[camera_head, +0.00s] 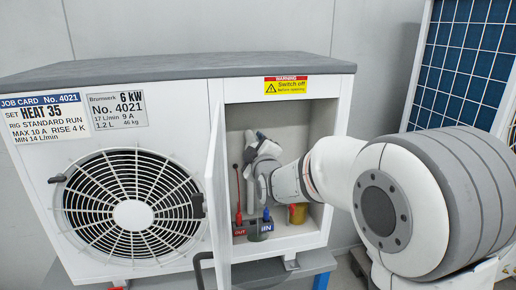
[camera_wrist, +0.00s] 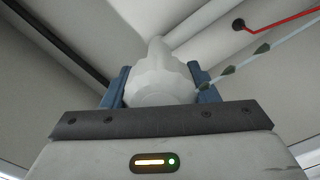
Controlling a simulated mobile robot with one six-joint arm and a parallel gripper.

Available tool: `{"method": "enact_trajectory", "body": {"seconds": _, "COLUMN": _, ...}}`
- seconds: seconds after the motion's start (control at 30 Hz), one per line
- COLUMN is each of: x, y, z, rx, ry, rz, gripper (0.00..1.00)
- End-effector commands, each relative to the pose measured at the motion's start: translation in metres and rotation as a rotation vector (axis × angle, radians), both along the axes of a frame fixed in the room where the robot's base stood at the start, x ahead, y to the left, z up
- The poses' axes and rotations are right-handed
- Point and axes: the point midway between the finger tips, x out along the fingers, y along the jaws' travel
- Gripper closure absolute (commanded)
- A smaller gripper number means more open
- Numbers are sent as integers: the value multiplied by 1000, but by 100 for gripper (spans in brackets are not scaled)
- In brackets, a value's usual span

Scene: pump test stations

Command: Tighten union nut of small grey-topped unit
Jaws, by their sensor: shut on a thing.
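The grey-topped unit (camera_head: 180,85) is a white cabinet with a round fan grille at the left and an open service compartment at the right. My arm reaches into the compartment from the right, and my gripper (camera_head: 262,146) is inside it, near the upper pipework. In the wrist view, my gripper (camera_wrist: 160,92) has its two blue jaws on either side of a faceted white union nut (camera_wrist: 160,78), shut on it. A pale pipe rises from the nut. The nut cannot be made out clearly in the head view, and how tight it is does not show.
The open white door (camera_head: 217,195) stands left of the compartment. Red and blue fittings with OUT and IN labels (camera_head: 266,229) sit at its floor, beside a brass-coloured part (camera_head: 298,213). In the wrist view, a red line (camera_wrist: 285,18) and a thin pale line (camera_wrist: 260,48) run at the right.

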Motion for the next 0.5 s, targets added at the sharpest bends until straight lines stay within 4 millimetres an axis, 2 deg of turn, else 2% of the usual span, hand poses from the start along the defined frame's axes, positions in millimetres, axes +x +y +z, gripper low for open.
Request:
{"method": "enact_trajectory", "body": {"seconds": 0.03, "x": 1, "y": -9, "z": 1, "rx": 0, "ry": -1, "rz": -11, "gripper": 69}}
{"method": "enact_trajectory", "body": {"seconds": 0.27, "x": 1, "y": -1, "z": 0, "rx": 34, "ry": 6, "rz": -13, "gripper": 69}}
{"method": "enact_trajectory", "body": {"seconds": 0.5, "x": 1, "y": 2, "z": 0, "rx": 158, "ry": 36, "rz": -10, "gripper": 69}}
